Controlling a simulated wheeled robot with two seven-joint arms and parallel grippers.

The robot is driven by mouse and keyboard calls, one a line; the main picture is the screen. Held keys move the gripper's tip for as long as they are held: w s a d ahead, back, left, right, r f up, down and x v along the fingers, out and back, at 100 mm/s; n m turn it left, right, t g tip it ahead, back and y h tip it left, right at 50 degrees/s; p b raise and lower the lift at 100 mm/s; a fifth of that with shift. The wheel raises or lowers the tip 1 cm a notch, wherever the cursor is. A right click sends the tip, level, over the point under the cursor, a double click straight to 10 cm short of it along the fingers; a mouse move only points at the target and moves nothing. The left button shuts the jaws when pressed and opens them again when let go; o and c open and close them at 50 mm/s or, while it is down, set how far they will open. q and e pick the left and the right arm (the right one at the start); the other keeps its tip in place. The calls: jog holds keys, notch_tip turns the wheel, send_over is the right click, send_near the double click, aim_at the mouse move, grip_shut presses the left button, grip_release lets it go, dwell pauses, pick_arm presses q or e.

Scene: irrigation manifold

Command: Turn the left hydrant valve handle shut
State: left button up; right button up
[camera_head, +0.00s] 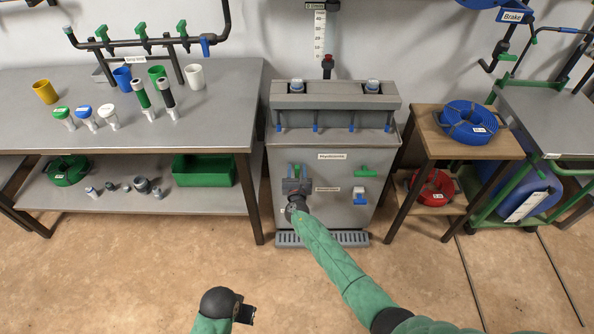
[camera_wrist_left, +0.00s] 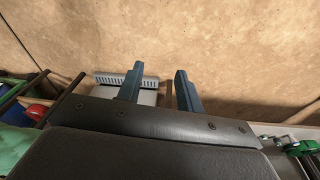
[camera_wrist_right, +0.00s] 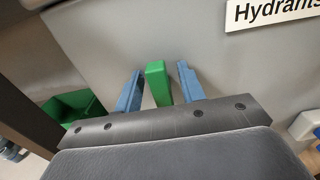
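The left hydrant's green valve handle (camera_head: 297,171) is on the front of the grey tank cabinet (camera_head: 340,225) and stands roughly upright. My right gripper (camera_head: 297,173) is at it. In the right wrist view the handle (camera_wrist_right: 157,84) shows between the two blue fingers (camera_wrist_right: 160,88), with a gap on each side; the gripper is open around it. The right hydrant's green handle (camera_head: 366,171) lies level, above a blue and white outlet (camera_head: 360,194). My left gripper (camera_head: 246,313) is low at the front; the left wrist view shows its fingers (camera_wrist_left: 160,85) apart and empty above the floor.
A "Hydrants" label (camera_wrist_right: 275,10) is above the handles. A grey workbench (camera_head: 225,110) with cups and fittings stands left, with a green bin (camera_head: 203,170) on its lower shelf. A wooden side table (camera_head: 450,145) with a blue hose coil (camera_head: 470,122) stands right. The floor in front is clear.

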pick_arm(q)
jog(key=shift+d, duration=0.1)
jog(key=shift+w+d+r, duration=0.1)
jog(key=shift+d+r, duration=0.05)
jog(key=shift+d, duration=0.05)
pick_arm(e)
grip_shut()
